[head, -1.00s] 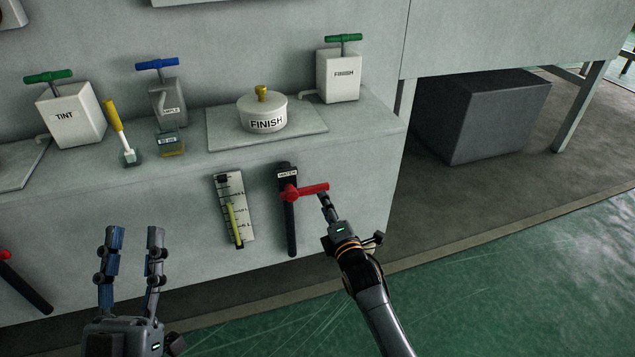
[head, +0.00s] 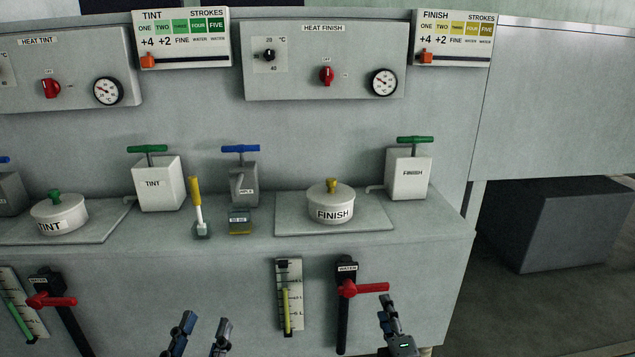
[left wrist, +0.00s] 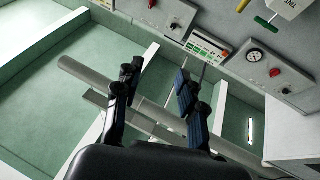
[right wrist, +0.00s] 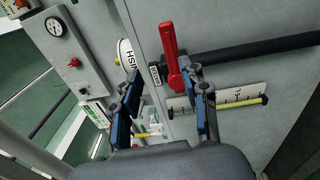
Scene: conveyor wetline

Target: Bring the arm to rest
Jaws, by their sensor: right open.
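In the head view my left gripper (head: 204,322) is at the bottom, in front of the bench face, with its fingers apart and nothing between them. The left wrist view shows its open fingers (left wrist: 157,80) too. My right gripper (head: 386,306) is just below the outer end of the red handle (head: 370,288) of the right water valve. The handle points right. In the right wrist view the fingers (right wrist: 163,85) are apart, and the red handle (right wrist: 171,50) shows beyond them, close to the right-hand finger. I cannot tell whether they touch.
A level gauge (head: 288,297) is left of the valve. The bench top (head: 440,221) holds the FINISH pot (head: 331,205), the TINT pot (head: 59,215), dispensers and a yellow-handled brush (head: 197,205). A dark box (head: 570,225) stands at the right.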

